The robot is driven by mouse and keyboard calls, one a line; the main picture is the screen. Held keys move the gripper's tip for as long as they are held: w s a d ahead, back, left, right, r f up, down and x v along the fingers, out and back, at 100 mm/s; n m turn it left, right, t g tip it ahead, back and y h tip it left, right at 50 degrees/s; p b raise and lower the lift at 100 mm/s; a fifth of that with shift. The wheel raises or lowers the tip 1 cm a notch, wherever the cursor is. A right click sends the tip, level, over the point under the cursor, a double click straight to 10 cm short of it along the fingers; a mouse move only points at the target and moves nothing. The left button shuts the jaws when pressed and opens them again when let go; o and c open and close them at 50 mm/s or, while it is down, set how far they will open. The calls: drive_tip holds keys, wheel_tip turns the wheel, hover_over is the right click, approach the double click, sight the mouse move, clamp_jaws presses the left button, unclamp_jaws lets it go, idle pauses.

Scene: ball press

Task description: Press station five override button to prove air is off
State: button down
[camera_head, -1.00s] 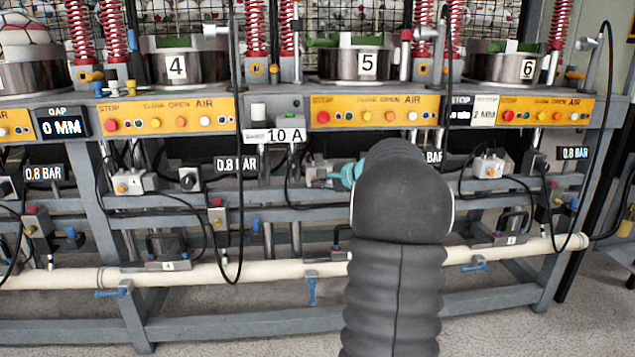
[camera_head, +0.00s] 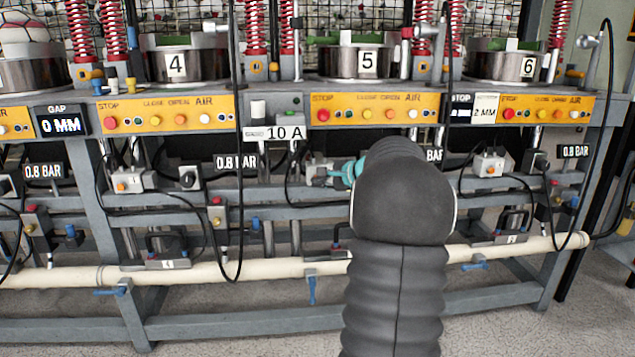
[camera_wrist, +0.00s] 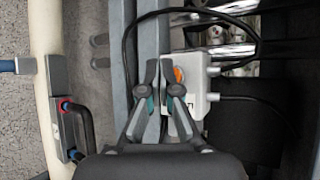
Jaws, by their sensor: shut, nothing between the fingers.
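Station five carries a number 5 plate (camera_head: 367,62) on its pot and a yellow panel (camera_head: 375,110). In the wrist view a pale grey box (camera_wrist: 196,92) with an orange button (camera_wrist: 178,75) and a black cable lies right beside my gripper (camera_wrist: 158,66). The fingertips are at the button's left in that view; the right finger overlaps the box's edge. I cannot tell whether they touch it. My gripper is shut and empty. In the head view my arm hides most of it, leaving teal and grey parts (camera_head: 343,172) below station five's panel. The orange button is hidden there.
A similar box with an orange button (camera_head: 128,180) hangs under station four, and another (camera_head: 488,165) under station six. A cream pipe (camera_head: 200,272) with blue-handled valves runs low along the front. Black cables loop around the frame. Grey rails lie close behind my gripper.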

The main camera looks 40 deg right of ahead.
drive_tip(key=shift+s+a, duration=0.2)
drive_tip(key=shift+s, duration=0.15)
drive_tip(key=s+a+b, duration=0.1)
drive_tip(key=s+b, duration=0.1)
drive_tip(key=s, duration=0.1)
drive_tip(key=s+a+b, duration=0.1)
drive_tip(key=shift+s+a, duration=0.15)
drive_tip(key=shift+a, duration=0.15)
idle(0.7)
